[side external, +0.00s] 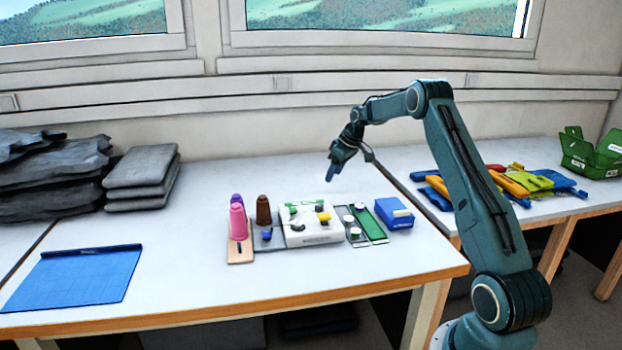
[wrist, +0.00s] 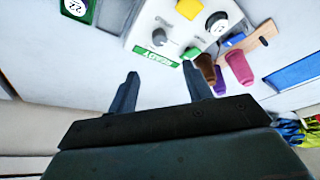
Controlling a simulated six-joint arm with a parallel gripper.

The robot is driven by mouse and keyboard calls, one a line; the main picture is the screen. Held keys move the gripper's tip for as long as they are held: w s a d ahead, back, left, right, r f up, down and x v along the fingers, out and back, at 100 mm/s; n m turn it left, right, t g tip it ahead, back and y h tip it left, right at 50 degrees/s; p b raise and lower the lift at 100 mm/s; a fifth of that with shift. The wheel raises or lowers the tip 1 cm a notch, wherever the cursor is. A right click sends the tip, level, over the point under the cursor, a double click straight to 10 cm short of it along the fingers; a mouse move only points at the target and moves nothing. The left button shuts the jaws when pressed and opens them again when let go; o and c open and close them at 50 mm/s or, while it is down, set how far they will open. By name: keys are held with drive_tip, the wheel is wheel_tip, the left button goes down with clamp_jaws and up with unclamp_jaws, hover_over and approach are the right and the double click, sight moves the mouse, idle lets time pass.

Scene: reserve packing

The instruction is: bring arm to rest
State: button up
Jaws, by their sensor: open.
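My gripper (side external: 331,178) hangs above the back of the white table (side external: 180,295), behind the white device, with its fingers pointing down. In the wrist view its two fingers (wrist: 160,72) are spread apart with nothing between them. The white device (side external: 308,236) has a yellow part on top. In the wrist view the same device (wrist: 170,20) shows knobs and a green label.
Pink (side external: 238,222), purple and brown (side external: 263,210) cups stand left of the device. A green-edged board (side external: 372,224) and a blue box (side external: 394,213) are on its right. A blue mat (side external: 75,278) lies front left. Grey folded stacks (side external: 142,180) stand back left.

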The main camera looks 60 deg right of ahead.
drive_tip(key=s+a+r, duration=0.4)
drive_tip(key=a+r, duration=0.5)
drive_tip(key=a, duration=0.4)
drive_tip(key=s+a+r, duration=0.5)
drive_tip(key=a+r, duration=0.4)
drive_tip(key=a, duration=0.4)
drive_tip(key=s+a+r, duration=0.2)
drive_tip(key=s+a, duration=0.7)
drive_tip(key=s, duration=0.3)
drive_tip(key=s+a+f, duration=0.2)
drive_tip(key=s, duration=0.4)
drive_tip(key=s+a+f+t, duration=0.1)
drive_tip(key=s+a+f, duration=0.1)
drive_tip(key=s, duration=0.4)
drive_tip(key=shift+a+f, duration=0.25)
drive_tip(key=shift+f, duration=0.15)
